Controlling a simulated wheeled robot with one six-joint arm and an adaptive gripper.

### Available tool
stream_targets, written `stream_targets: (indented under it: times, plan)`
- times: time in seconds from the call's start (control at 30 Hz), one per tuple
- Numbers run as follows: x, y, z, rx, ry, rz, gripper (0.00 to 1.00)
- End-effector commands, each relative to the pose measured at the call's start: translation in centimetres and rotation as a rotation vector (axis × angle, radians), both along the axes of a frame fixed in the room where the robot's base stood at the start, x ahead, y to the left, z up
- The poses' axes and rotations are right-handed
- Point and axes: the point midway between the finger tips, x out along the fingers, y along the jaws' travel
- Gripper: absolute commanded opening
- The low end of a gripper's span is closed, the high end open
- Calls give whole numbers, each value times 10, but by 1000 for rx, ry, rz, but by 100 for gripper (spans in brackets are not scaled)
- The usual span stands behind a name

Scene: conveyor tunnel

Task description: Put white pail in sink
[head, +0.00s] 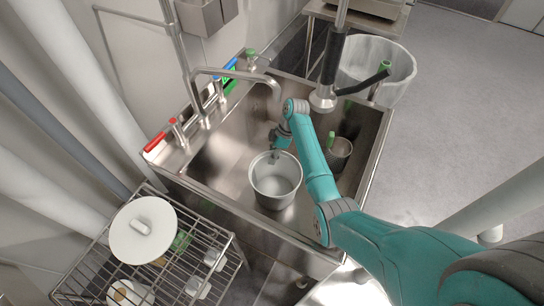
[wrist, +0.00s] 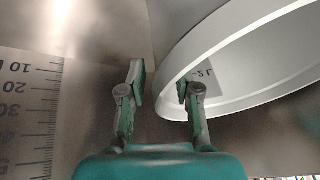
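The white pail (head: 275,187) is upright inside the metal sink (head: 225,165), near its front. Whether its base rests flat on the bottom is hard to tell. My gripper (head: 276,152) is at the pail's far rim in the head view. In the wrist view the pail (wrist: 250,52) fills the upper right, with a "2 L" mark inside. My gripper (wrist: 162,88) has its fingers apart, one outside the rim and one over the inside. A gap shows between the left finger and the pail wall.
A faucet (head: 235,74) arches over the sink's back. A small metal container (head: 340,153) stands in the sink at right. A wire rack (head: 225,240) with a white lid (head: 143,230) is front left. A large bin (head: 385,62) stands behind. A numbered scale (wrist: 30,110) shows at left.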

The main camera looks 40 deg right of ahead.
Motion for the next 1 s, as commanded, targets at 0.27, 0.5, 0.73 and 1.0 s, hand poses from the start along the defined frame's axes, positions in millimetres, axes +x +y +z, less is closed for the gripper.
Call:
stream_targets:
  times: [0.27,0.5,0.73,1.0]
  plan:
    - [-2,-21,46,-3,-4,-1,32]
    - [-5,-38,85,-2,-2,-1,32]
    - [-7,-46,104,0,-1,-1,32]
    - [-7,-47,106,0,0,0,32]
